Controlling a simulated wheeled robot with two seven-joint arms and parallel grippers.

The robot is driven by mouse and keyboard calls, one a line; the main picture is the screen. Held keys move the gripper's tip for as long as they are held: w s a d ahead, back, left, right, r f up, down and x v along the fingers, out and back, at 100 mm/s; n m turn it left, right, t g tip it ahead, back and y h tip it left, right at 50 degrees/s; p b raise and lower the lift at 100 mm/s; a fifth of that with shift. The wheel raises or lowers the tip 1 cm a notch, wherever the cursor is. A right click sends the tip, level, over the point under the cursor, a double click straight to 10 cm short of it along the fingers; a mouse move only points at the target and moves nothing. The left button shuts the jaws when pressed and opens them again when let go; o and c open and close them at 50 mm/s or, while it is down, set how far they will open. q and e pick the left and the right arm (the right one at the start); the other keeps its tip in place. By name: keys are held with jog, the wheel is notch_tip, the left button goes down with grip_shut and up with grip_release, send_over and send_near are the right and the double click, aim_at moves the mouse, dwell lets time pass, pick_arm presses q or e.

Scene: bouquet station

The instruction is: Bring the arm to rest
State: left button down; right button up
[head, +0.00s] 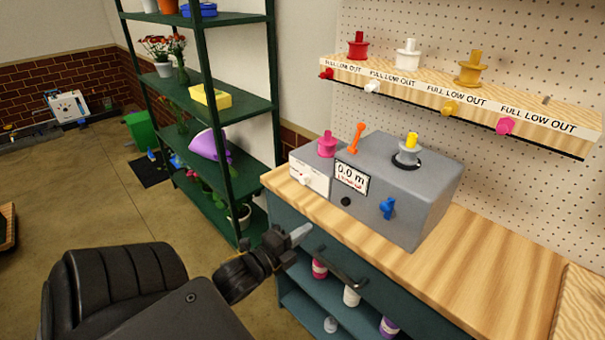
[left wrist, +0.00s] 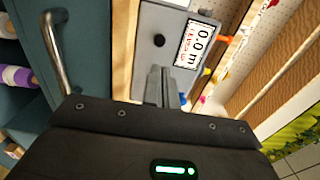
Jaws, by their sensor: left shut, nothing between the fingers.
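My left gripper (head: 298,234) is shut and empty. In the head view it is in front of the wooden workbench's (head: 480,270) left front edge, near the cabinet handle. It also shows in the left wrist view (left wrist: 168,72), with the grey machine (left wrist: 160,25) beyond the fingers. In the head view the grey machine (head: 425,205) stands on the bench, with a "0.0 m" display (head: 351,176), a blue knob (head: 388,208), an orange lever (head: 356,138), a pink spool (head: 326,144) and a yellow-topped spool (head: 411,144). My right gripper is not in view.
A green shelf rack (head: 240,103) with flowers, a yellow box (head: 210,95) and a purple bag (head: 209,145) stands left of the bench. A wooden wall shelf (head: 455,100) holds red, white and yellow spools. Open floor lies left.

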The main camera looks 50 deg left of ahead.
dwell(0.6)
pick_arm(q)
jog(key=s+a+f+n+g+y, duration=0.1)
jog(key=s+a+f+n+g, duration=0.2)
jog(key=f, duration=0.9)
jog(key=s+f+n+g, duration=0.2)
jog(key=f+n, duration=0.3)
jog(key=f, duration=0.7)
jog(key=s+a+f+n+g+y, duration=0.1)
jog(key=s+a+f+n+g, duration=0.2)
jog(key=f, duration=0.9)
jog(key=s+d+f+n+g+h, duration=0.1)
jog(key=s+d+f+n+g, duration=0.2)
jog(key=s+f, duration=0.6)
jog(key=s+d+f+n+g, duration=0.1)
jog(key=s+d+f+g, duration=0.3)
jog(key=s+f, duration=0.55)
jog(key=s+d+f+g+h, duration=0.1)
jog(key=s+d+f+g, duration=0.1)
jog(key=s+d+f, duration=0.3)
jog(key=s+d, duration=0.2)
jog(key=d, duration=0.2)
jog(key=shift+s+d+f+n, duration=0.2)
jog(key=shift+s+d+n, duration=0.1)
jog(key=shift+s, duration=0.05)
